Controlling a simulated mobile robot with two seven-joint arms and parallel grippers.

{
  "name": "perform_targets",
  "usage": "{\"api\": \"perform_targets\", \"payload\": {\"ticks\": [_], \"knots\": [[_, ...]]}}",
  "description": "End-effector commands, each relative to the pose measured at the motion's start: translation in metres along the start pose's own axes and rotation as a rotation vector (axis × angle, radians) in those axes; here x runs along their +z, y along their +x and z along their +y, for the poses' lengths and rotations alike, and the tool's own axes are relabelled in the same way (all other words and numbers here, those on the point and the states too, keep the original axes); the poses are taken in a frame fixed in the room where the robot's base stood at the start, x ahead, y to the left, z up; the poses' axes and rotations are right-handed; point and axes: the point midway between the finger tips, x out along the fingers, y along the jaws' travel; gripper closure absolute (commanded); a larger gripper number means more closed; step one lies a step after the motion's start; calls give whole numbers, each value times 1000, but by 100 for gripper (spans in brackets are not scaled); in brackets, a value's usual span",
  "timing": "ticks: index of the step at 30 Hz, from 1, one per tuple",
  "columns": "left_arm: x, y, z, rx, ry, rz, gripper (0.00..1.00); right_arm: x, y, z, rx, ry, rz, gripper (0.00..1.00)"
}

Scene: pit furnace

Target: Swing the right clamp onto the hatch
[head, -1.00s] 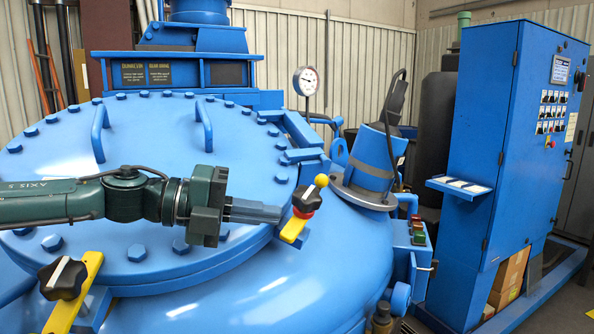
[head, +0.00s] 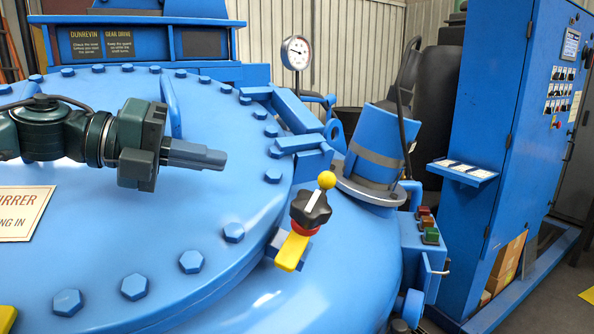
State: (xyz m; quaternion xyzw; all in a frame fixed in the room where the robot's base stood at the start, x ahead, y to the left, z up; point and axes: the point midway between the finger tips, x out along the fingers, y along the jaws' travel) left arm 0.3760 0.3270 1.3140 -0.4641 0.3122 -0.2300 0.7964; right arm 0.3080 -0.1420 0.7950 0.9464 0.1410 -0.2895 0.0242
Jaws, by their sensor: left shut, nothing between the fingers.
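The right clamp has a yellow bar (head: 291,252), a black star knob (head: 310,208) with a red ring under it, and a yellow ball (head: 327,180) on top. It stands at the right rim of the round blue hatch (head: 215,200). Its bar points down and slightly left, alongside the rim, over a blue block; it does not appear to reach across the lid. My left gripper (head: 222,160) is shut and empty above the hatch, left of and above the knob, apart from the clamp. My right gripper is not in view.
Bolts ring the hatch, and a handle (head: 172,105) rises behind my left arm. A blue cone-shaped fitting (head: 378,150) and a pressure gauge (head: 296,53) stand beyond the clamp. A button box (head: 428,236) and control cabinet (head: 520,140) are at right. A sign (head: 25,212) lies at left.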

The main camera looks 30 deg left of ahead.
Motion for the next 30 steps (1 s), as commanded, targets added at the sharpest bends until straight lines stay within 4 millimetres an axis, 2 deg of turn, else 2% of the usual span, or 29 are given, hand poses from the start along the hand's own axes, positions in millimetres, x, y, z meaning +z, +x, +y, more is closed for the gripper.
{"api": "perform_targets", "payload": {"ticks": [13,30], "knots": [[0,6,-1,1,-1,4,100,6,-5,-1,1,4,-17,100],[0,82,0,2,-3,5,100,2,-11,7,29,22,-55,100]]}}
